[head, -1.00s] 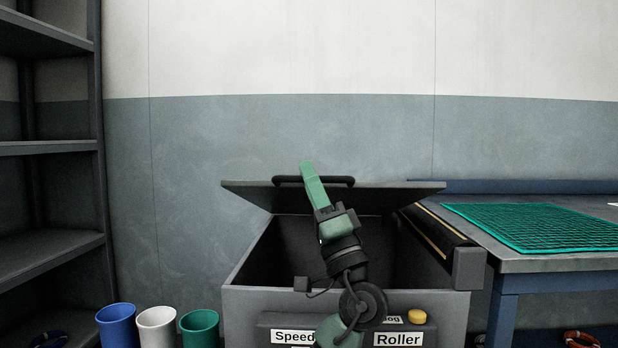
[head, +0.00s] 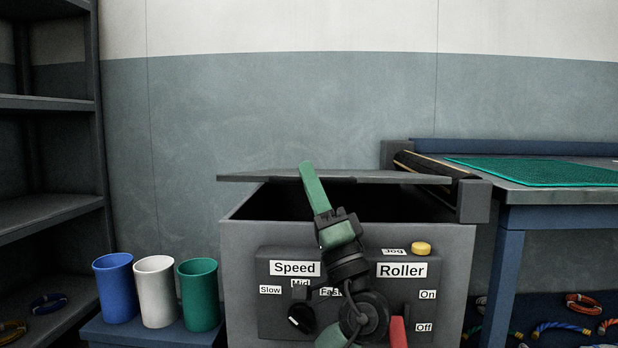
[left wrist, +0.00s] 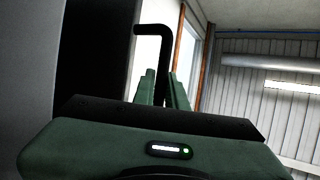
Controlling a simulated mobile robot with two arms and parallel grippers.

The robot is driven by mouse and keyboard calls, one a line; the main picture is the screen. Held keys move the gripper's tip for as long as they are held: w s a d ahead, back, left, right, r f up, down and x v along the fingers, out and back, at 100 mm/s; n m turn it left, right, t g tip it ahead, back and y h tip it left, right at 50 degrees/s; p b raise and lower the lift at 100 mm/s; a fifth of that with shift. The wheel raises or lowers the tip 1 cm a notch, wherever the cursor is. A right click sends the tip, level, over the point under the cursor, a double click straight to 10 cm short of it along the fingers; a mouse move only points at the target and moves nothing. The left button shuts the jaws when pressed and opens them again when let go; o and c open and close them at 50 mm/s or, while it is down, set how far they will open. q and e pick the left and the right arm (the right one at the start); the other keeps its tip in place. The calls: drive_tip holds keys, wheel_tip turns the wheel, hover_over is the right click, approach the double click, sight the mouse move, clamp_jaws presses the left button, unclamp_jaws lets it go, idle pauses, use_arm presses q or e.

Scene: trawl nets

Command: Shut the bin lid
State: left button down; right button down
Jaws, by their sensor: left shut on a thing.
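The bin (head: 236,250) is a grey box with a labelled control panel on its front. Its flat grey lid (head: 400,179) is seen nearly edge-on above the opening, with a dark gap below it at the front. My left gripper (head: 308,170) reaches up in front of the bin, its green fingers at the lid's middle. In the left wrist view, the black bar handle (left wrist: 164,62) runs down between the green fingers (left wrist: 163,90), which are shut on it. The handle is mostly hidden in the head view. My right gripper is not in view.
Blue (head: 116,288), white (head: 156,292) and green (head: 198,295) cups stand left of the bin, near a dark shelf unit (head: 50,216). A table (head: 560,196) with a green net (head: 530,171) is at the right. A yellow button (head: 421,249) and a red lever (head: 398,332) are on the panel.

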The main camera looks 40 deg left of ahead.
use_arm(q)
drive_tip(key=shift+w+d+f+t, duration=0.15)
drive_tip(key=shift+f+t, duration=0.1)
drive_tip(key=shift+t, duration=0.05)
drive_tip(key=c, duration=1.7)
unclamp_jaws()
drive_tip(key=shift+c, duration=0.2)
drive_tip(key=shift+o, duration=1.4)
drive_tip(key=shift+w, duration=0.1)
